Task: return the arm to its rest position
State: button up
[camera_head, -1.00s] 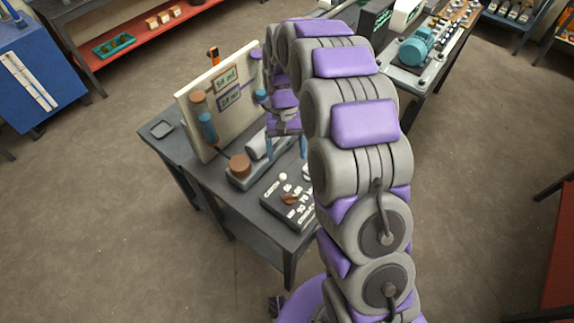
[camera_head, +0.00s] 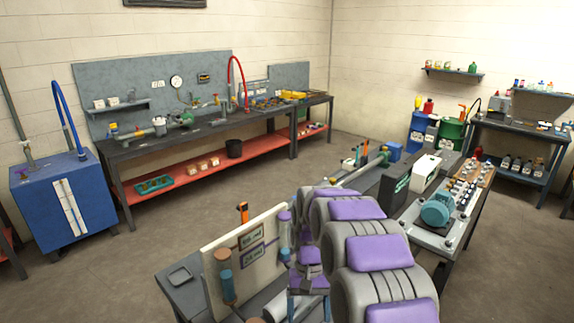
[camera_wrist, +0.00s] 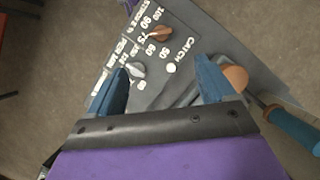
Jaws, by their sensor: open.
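My arm, grey with purple pads, reaches forward over a small dark table (camera_head: 180,277) in the head view. My gripper (camera_wrist: 160,88) shows in the wrist view with its two blue fingers wide apart and nothing between them. Below the fingers is a dark control panel (camera_wrist: 128,50) with white lettering, an orange-brown knob and a grey knob. A round copper-coloured end (camera_wrist: 236,77) is beside the right finger. A screwdriver-like tool with a blue and orange handle (camera_wrist: 292,128) is at the right. In the head view the fingertips are hard to make out behind the board and arm.
An upright white board (camera_head: 245,258) with labels and cylinders stands on the small table, close to my arm. A bench with a teal motor (camera_head: 437,209) is at the right. A blue cabinet (camera_head: 65,205) is at the left. Open floor (camera_head: 120,265) lies at the left front.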

jog(key=s+d+r+t, duration=0.1)
jog(key=s+d+r, duration=0.2)
jog(key=s+r, duration=0.55)
jog(key=s+d, duration=0.2)
jog(key=s, duration=1)
jog(key=s+d+t+b, duration=0.1)
jog(key=s+d, duration=0.1)
jog(key=s, duration=1)
jog(key=shift+d+f+t, duration=0.15)
jog(key=shift+d+t, duration=0.15)
jog(key=shift+d, duration=0.05)
